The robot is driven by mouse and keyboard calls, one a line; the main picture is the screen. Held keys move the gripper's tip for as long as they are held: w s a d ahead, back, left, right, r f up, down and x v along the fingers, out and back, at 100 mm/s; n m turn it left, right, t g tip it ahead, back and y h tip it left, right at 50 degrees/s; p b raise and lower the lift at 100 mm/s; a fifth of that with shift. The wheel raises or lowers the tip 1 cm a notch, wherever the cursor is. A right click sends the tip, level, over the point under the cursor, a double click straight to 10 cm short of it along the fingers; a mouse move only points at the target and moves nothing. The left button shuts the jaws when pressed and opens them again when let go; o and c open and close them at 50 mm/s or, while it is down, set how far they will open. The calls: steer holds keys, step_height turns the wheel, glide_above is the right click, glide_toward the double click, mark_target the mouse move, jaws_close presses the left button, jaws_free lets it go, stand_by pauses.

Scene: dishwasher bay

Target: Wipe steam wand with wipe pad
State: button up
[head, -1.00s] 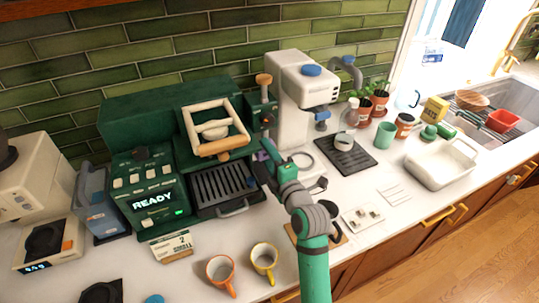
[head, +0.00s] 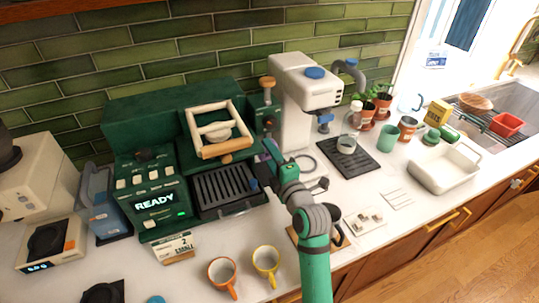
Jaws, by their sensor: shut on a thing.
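The green espresso machine (head: 170,105) stands against the tiled wall, its lit panel reading READY. My gripper (head: 266,155) is at the machine's right side, beside the drip tray (head: 225,186) and below the wooden-topped knob (head: 267,83). My own wrist largely hides the fingers. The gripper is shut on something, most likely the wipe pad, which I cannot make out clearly. A small blue piece (head: 253,184) shows just below and left of the gripper; I cannot tell whether it is part of the pad. The steam wand is not clearly visible, and I cannot tell whether the pad touches it.
A white grinder (head: 291,100) stands close right of my gripper. An orange mug (head: 222,276) and a yellow mug (head: 265,262) stand at the front, left of my arm. A dark mat (head: 365,168) with a cup and a white basin (head: 443,170) lie to the right.

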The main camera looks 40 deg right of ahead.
steer(key=shift+w, duration=0.5)
steer(key=shift+d, duration=0.1)
steer(key=shift+s+d, duration=0.25)
steer(key=shift+d, duration=0.65)
steer(key=shift+s+d, duration=0.2)
steer(key=shift+d, duration=0.7)
steer(key=shift+w, duration=0.1)
steer(key=shift+w+a, duration=0.2)
steer(key=shift+a, duration=0.55)
steer(key=shift+w+a, duration=0.15)
steer(key=shift+a, duration=0.6)
steer(key=shift+w+a, duration=0.3)
steer(key=shift+a, duration=0.35)
steer(key=shift+c, duration=0.3)
steer(key=shift+d+v, duration=0.15)
steer(key=shift+v, duration=1.05)
steer(key=shift+d+v, duration=0.2)
steer(key=shift+v, duration=1.05)
steer(key=shift+s+a, duration=0.15)
steer(key=shift+s, duration=0.55)
